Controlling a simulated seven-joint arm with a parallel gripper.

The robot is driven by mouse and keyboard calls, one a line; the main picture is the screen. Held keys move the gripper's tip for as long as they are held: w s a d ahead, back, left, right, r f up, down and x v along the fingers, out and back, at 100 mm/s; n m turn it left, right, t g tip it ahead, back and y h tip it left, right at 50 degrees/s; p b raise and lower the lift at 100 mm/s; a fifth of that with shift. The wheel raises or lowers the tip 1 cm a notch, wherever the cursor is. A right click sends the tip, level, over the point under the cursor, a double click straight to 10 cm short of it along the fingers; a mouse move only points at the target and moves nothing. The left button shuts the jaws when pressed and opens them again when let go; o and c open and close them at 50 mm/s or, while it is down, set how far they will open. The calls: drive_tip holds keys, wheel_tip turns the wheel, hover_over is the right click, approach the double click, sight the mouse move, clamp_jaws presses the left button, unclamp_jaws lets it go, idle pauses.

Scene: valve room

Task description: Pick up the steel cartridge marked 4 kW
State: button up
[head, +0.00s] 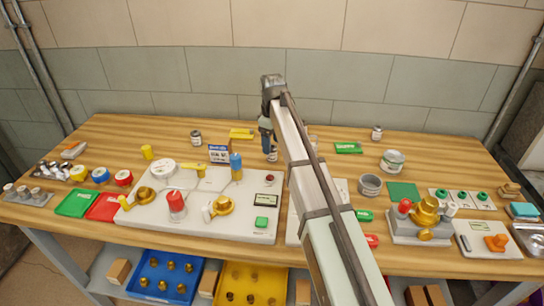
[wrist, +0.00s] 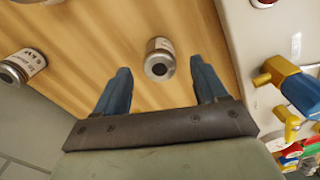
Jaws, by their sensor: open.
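Three small steel cartridges with pale labels stand on the wooden bench. One (head: 272,155) is just below my gripper (head: 267,138); in the wrist view this cartridge (wrist: 160,58) shows its dark round end between the tips of my two open blue fingers (wrist: 158,72). I cannot tell whether they touch it. Its label is turned aside and unreadable. A second cartridge (head: 377,133) stands at the back right; it appears to be the cartridge (wrist: 22,66) at the wrist view's left, with unclear print. A third cartridge (head: 196,137) stands at the back left, its label too small to read.
A white panel (head: 150,215) with a blue-and-yellow valve (head: 236,166) lies left of my gripper; the valve (wrist: 295,90) is close in the wrist view. A yellow block (head: 241,133) and green box (head: 348,147) lie nearby. The tiled wall is behind.

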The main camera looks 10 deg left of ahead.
sight(272, 147)
wheel_tip(272, 147, down, 3)
drive_tip(key=shift+d+f, duration=0.1)
drive_tip(key=shift+c, duration=0.3)
drive_tip(key=c, duration=1.3)
